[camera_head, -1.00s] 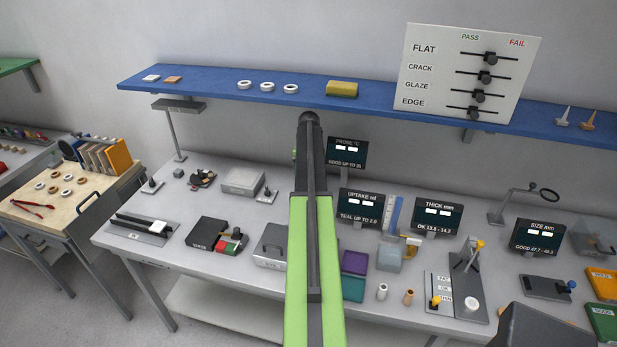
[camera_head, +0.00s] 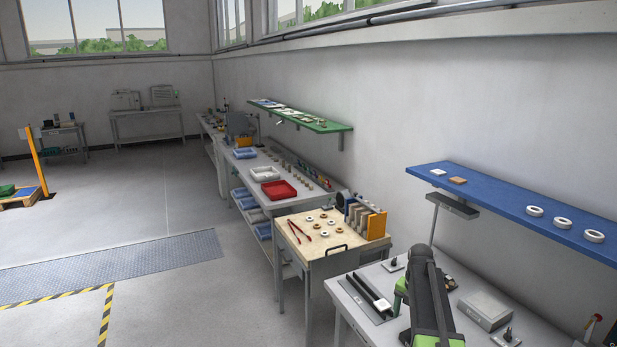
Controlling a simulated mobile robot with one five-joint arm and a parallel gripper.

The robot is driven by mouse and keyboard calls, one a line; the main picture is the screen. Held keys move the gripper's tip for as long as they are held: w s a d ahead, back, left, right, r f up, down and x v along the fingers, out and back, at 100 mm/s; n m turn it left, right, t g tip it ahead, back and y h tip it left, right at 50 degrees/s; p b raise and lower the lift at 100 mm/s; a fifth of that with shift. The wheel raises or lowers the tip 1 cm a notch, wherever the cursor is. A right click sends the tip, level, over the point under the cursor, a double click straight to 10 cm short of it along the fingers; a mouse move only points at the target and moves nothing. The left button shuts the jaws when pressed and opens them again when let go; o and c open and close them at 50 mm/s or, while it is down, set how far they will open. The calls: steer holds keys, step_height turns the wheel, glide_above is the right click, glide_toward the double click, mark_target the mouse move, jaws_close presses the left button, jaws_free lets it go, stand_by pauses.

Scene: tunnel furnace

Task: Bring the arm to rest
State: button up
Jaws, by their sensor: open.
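My arm, with a dark upper link and green parts, rises from the bottom edge at the lower right. It stands in front of the grey bench (camera_head: 350,323) and covers part of its top. My gripper cannot be made out; only arm links show, so its jaws and anything in them are hidden.
A blue shelf (camera_head: 490,202) with white rings is on the right wall. A wooden-topped cart (camera_head: 318,246) with rings and red tongs stands beside the bench. Further back are a red tray (camera_head: 278,190) and a green shelf (camera_head: 300,117). Open floor (camera_head: 190,200) lies left.

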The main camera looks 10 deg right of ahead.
steer(key=s+a+m, duration=0.3)
steer(key=a, duration=0.8)
steer(key=s+a+m, duration=0.3)
steer(key=s+a, duration=0.1)
steer(key=a, duration=0.7)
steer(key=s+a+m, duration=0.4)
steer(key=s+m, duration=0.3)
steer(key=m, duration=1.2)
steer(key=shift+s+a+f+m, duration=0.15)
steer(key=shift+s+f+m, duration=0.15)
steer(key=shift+m, duration=0.1)
steer(key=shift+c, duration=0.3)
